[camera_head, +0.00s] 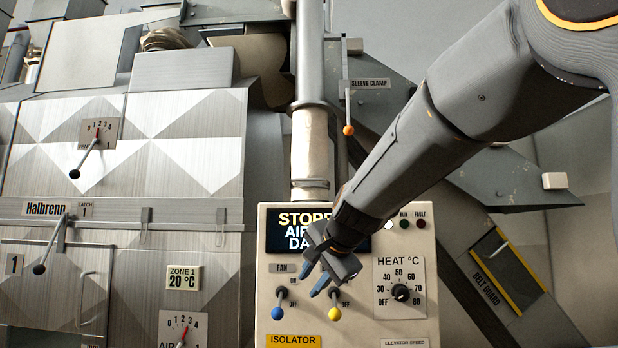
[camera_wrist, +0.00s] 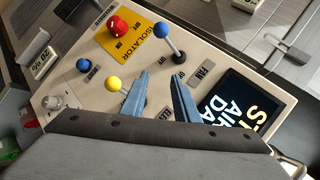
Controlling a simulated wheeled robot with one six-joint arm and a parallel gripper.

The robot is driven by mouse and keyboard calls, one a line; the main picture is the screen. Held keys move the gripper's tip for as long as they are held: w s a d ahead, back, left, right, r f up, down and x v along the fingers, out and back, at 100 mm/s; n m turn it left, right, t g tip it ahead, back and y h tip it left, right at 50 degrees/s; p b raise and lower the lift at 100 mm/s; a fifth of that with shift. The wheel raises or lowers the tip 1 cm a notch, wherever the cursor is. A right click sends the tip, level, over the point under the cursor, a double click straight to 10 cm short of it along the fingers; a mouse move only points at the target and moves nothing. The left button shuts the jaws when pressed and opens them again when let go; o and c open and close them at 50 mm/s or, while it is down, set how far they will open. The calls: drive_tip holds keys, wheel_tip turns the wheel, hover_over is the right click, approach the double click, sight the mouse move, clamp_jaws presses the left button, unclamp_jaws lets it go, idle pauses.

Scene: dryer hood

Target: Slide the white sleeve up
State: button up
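The white sleeve (camera_head: 311,145), a cream cylinder, sits around the vertical grey pipe (camera_head: 310,60) in the head view. Its lower end is just above the control panel (camera_head: 275,240). My gripper (camera_head: 311,281) is below the sleeve, in front of the panel and apart from the sleeve. In the wrist view its blue fingers (camera_wrist: 159,82) are spread with nothing held between them. The sleeve is not visible in the wrist view.
The panel carries a blue-ball lever (camera_head: 278,312), a yellow-ball lever (camera_head: 334,313), a heat knob (camera_head: 400,292) and a display reading "STOPP...", partly hidden by my gripper. The red isolator knob (camera_wrist: 118,26) shows in the wrist view. Patterned metal doors (camera_head: 190,140) stand left.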

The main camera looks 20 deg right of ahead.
sight(310, 179)
wheel_tip(310, 179, up, 26)
drive_tip(key=w+d+m+t, duration=0.1)
drive_tip(key=d+m+t, duration=0.1)
drive_tip(key=m+t, duration=0.3)
drive_tip(key=shift+m, duration=0.3)
drive_tip(key=p+x, duration=0.1)
drive_tip(key=x, duration=0.3)
drive_tip(key=p+x, duration=0.1)
drive_tip(key=x, duration=0.3)
drive_tip(key=shift+w+d+r, duration=0.1)
drive_tip(key=shift+d, duration=0.1)
drive_tip(key=shift+c, duration=0.3)
clamp_jaws()
